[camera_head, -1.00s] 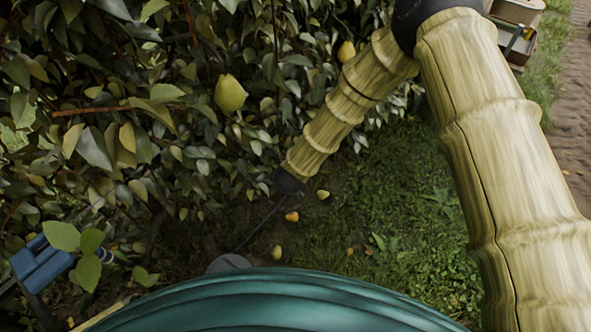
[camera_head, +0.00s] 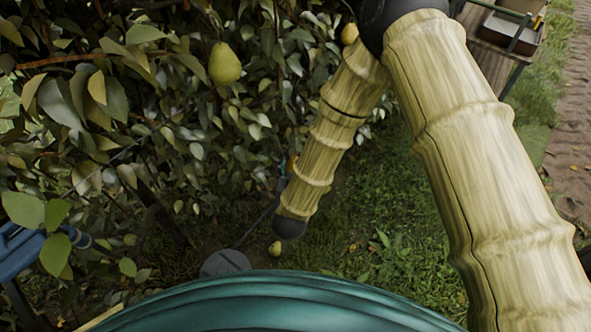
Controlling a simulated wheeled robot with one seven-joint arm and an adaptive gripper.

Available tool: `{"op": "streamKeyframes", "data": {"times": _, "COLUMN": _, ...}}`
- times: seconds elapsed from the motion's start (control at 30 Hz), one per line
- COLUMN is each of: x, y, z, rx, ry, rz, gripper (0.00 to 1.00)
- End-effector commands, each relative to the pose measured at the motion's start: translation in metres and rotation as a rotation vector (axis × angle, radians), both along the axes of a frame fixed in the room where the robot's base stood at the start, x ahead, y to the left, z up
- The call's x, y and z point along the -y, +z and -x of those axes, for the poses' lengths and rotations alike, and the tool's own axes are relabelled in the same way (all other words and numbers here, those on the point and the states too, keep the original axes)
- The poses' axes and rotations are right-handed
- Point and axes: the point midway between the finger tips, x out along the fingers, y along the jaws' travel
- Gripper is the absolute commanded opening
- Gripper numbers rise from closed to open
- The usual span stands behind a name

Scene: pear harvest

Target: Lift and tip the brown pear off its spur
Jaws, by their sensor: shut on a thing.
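No pear in view is clearly brown. A yellow-green pear (camera_head: 225,64) hangs in the leaves at upper left of centre. A smaller yellow pear (camera_head: 350,34) shows beside my arm at the top. A small orange and blue patch shows at the left edge of the arm, too small to identify. No spur can be made out.
A dense leafy hedge (camera_head: 190,150) fills the left and middle. A yellowish fruit (camera_head: 276,248) lies on the grass below my arm. A wooden stand with boxes (camera_head: 497,34) is at upper right, beside a brick path (camera_head: 573,140). Open grass (camera_head: 390,215) lies between.

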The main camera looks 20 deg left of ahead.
Motion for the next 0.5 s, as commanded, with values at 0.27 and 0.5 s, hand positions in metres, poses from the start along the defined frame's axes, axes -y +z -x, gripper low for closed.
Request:
{"op": "streamKeyframes", "data": {"times": 0.27, "x": 0.003, "y": -0.005, "z": 0.012, "rx": 0.105, "ry": 0.000, "rz": -0.030, "gripper": 0.26}}
{"op": "streamKeyframes", "data": {"times": 0.5, "x": 0.005, "y": -0.001, "z": 0.018, "rx": 0.164, "ry": 0.001, "rz": -0.048, "gripper": 0.26}}
